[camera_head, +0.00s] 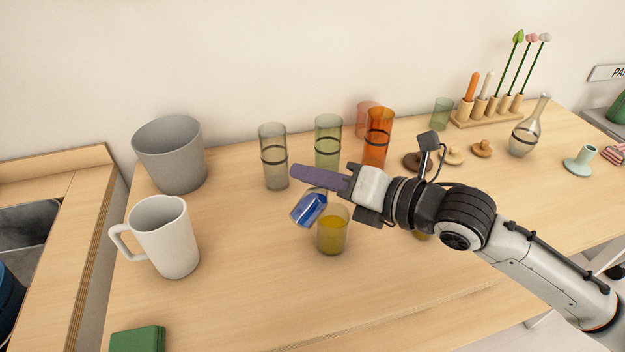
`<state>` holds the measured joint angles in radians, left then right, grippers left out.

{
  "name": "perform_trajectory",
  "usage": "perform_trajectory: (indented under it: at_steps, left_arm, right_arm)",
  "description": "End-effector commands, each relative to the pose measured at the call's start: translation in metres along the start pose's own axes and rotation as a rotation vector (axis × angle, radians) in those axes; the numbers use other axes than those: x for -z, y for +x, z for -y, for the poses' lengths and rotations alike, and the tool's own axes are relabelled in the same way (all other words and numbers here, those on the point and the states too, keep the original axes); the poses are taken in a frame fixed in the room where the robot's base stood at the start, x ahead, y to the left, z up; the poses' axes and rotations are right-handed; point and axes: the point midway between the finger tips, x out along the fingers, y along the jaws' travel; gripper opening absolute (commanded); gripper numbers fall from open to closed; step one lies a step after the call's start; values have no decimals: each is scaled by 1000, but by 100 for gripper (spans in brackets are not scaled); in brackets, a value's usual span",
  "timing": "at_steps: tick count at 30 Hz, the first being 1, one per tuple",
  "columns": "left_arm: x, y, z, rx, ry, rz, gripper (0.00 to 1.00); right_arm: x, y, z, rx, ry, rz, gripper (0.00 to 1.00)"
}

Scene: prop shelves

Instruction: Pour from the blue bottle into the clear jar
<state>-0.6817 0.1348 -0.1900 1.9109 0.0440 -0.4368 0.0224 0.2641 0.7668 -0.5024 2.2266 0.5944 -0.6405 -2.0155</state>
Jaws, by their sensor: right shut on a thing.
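My right gripper (318,185) reaches in from the right over the middle of the table and is shut on the blue bottle (308,209). The bottle is strongly tilted, and part of it is hidden by the gripper. A clear jar (332,238) with yellow contents stands upright on the table, just right of and below the bottle in the picture. The bottle overlaps the jar's upper left side, and I cannot tell whether they touch. No stream of liquid can be made out. My left gripper is not in view.
Behind stand a grey-clear glass (274,170), a green glass (328,140) and an orange glass (377,135). A white mug (163,238) and a grey pot (170,155) stand left. The front table is mostly clear.

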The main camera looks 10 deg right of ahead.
Motion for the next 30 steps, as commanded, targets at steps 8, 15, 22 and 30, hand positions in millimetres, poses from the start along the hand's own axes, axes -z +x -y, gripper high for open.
perform_trajectory:
  at_steps: [8,15,22,30]
  left_arm:
    - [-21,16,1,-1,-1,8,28]
    - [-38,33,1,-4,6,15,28]
    - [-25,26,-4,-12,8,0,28]
    - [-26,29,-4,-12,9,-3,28]
  right_arm:
    - [7,3,7,-60,144,2,0]
    - [14,6,16,-129,313,0,0]
    - [10,4,10,-130,312,1,0]
    - [12,4,12,-140,335,0,0]
